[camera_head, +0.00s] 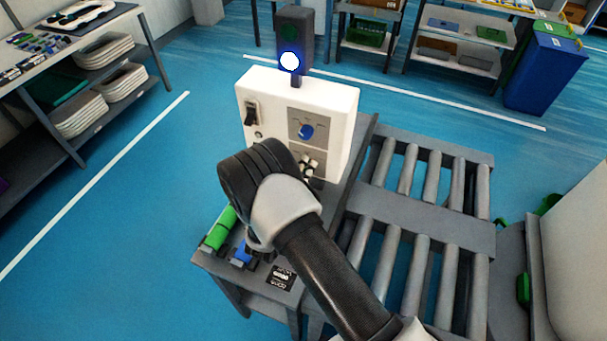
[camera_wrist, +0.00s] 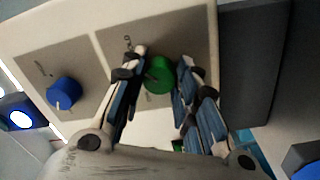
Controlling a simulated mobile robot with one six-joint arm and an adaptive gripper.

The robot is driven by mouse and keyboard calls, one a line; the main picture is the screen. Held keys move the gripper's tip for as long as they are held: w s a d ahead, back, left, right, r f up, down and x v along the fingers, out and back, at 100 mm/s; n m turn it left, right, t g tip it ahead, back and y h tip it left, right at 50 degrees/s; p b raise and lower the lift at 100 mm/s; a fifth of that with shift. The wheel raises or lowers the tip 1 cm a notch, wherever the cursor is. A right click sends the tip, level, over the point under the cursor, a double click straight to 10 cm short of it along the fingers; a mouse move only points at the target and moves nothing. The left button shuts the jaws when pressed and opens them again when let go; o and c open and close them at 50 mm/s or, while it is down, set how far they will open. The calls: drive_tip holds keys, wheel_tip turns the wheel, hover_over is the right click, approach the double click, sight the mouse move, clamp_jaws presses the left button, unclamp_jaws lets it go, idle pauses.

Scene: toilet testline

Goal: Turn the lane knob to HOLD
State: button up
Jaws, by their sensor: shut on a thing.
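A white control box (camera_head: 340,100) stands on the grey stand beside the roller conveyor. A blue knob (camera_head: 306,131) is on a grey plate on its face; it also shows in the wrist view (camera_wrist: 63,92). A green knob (camera_wrist: 158,75) is on the neighbouring plate. My gripper (camera_wrist: 160,72) is shut on the green knob, with one finger on each side. In the head view my wrist hides the green knob, and my fingers (camera_head: 309,166) show only in part. The plate markings are too blurred to read, so I cannot tell which knob is the lane knob.
A dark rocker switch (camera_head: 250,112) is on the box. A signal light (camera_head: 289,61) above it glows blue-white. A green cylinder (camera_head: 220,228), a blue item (camera_head: 243,252) and a black card (camera_head: 282,278) lie on the stand. Rollers (camera_head: 420,190) are to the right.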

drive_tip(key=shift+m+b, duration=0.6)
drive_tip(key=shift+m, duration=0.2)
drive_tip(key=o, duration=1.1)
drive_tip(key=v, duration=1.2)
drive_tip(key=shift+a+f, duration=0.1)
